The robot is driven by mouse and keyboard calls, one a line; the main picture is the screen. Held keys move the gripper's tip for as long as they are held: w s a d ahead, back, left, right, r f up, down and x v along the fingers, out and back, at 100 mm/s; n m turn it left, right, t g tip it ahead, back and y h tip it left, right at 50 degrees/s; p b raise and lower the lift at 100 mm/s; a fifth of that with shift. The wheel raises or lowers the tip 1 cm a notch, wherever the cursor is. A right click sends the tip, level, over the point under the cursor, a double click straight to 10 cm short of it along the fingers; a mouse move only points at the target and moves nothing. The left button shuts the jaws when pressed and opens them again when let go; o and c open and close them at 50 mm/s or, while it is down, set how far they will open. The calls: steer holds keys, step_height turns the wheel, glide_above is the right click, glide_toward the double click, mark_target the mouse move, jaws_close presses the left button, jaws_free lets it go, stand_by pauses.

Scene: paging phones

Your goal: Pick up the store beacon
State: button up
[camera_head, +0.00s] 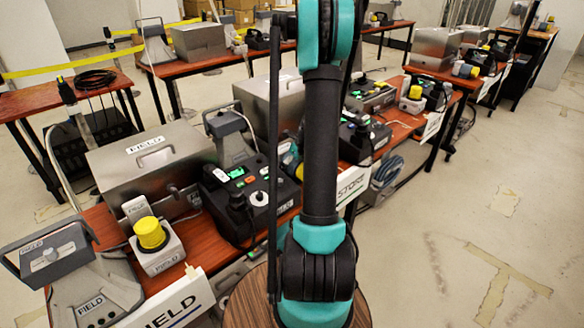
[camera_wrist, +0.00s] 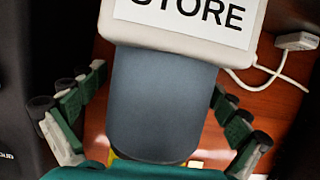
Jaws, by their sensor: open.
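The store beacon shows large in the wrist view as a pale body with a white "STORE" label (camera_wrist: 188,18) and a blue-grey rounded cylinder (camera_wrist: 160,105) below the label in the picture. My gripper (camera_wrist: 158,88) is open, with one dark green finger on each side of the cylinder. The fingertips are close to its sides; I cannot tell whether they touch. In the head view my arm covers the middle, and I cannot make out my gripper or clearly identify the store beacon there.
A "STORE" sign (camera_head: 352,182) hangs at the table edge beside my arm. The field beacon (camera_head: 151,234), with a yellow dome, stands at left near a black control box (camera_head: 250,200). A small white plug with a cable (camera_wrist: 296,41) lies right of the beacon. Open floor lies at right.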

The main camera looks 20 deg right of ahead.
steer(key=c, duration=2)
